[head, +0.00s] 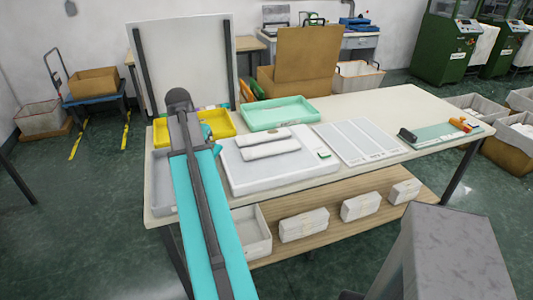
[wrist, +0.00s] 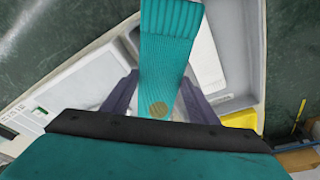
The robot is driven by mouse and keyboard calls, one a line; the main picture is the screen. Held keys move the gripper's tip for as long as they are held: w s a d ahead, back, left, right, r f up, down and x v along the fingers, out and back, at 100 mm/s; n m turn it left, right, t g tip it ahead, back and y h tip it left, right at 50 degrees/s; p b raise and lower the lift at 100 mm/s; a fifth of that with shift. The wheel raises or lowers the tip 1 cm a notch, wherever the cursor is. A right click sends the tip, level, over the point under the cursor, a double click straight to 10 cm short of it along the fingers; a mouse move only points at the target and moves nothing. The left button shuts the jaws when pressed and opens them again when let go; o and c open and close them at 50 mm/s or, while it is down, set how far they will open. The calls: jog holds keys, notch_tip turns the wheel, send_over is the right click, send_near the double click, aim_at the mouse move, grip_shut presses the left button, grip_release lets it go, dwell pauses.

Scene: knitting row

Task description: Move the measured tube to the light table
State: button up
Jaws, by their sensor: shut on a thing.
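In the wrist view my gripper (wrist: 158,98) is shut on a teal ribbed knit tube (wrist: 170,50) with a round tan mark near the jaws. The tube extends away from the jaws, above a grey tray (wrist: 258,50). The light table looks to be the flat white box (head: 255,180) with a small green control at its right, on the table in the head view. It also shows at the left in the wrist view (wrist: 80,92). Two white folded pieces (head: 270,149) lie on it in the head view.
A yellow tray (head: 218,123) and a mint tray (head: 279,112) stand behind the white box. A striped board (head: 360,141) lies to its right, then a teal mat (head: 437,136) with orange-handled items. White bundles (head: 304,225) sit on the lower shelf.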

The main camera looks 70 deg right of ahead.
jog(key=s+d+f+m+g, duration=0.1)
jog(key=s+d+m, duration=0.2)
jog(key=s, duration=0.8)
jog(key=s+d+f+m, duration=0.1)
jog(key=s+d+m, duration=0.3)
jog(key=s+d, duration=0.3)
jog(key=s+d+f+m+g, duration=0.1)
jog(key=s+d+m, duration=0.2)
jog(key=s, duration=1.3)
jog(key=shift+s+d+f+m+g+y, duration=0.15)
jog(key=shift+s+d+m+g+y, duration=0.2)
jog(key=shift+d, duration=0.85)
jog(key=shift+w, duration=0.1)
jog(key=w+p, duration=0.1)
jog(key=w, duration=0.4)
jog(key=w+f+p, duration=0.1)
jog(key=w+p, duration=0.1)
jog(key=w, duration=0.3)
jog(key=w+p, duration=0.2)
jog(key=w, duration=0.4)
jog(key=shift+a+f, duration=0.15)
jog(key=shift+f, duration=0.05)
jog(key=shift+f, duration=0.1)
jog(key=shift+f+p, duration=1.1)
jog(key=shift+f, duration=0.6)
jog(key=shift+f, duration=0.1)
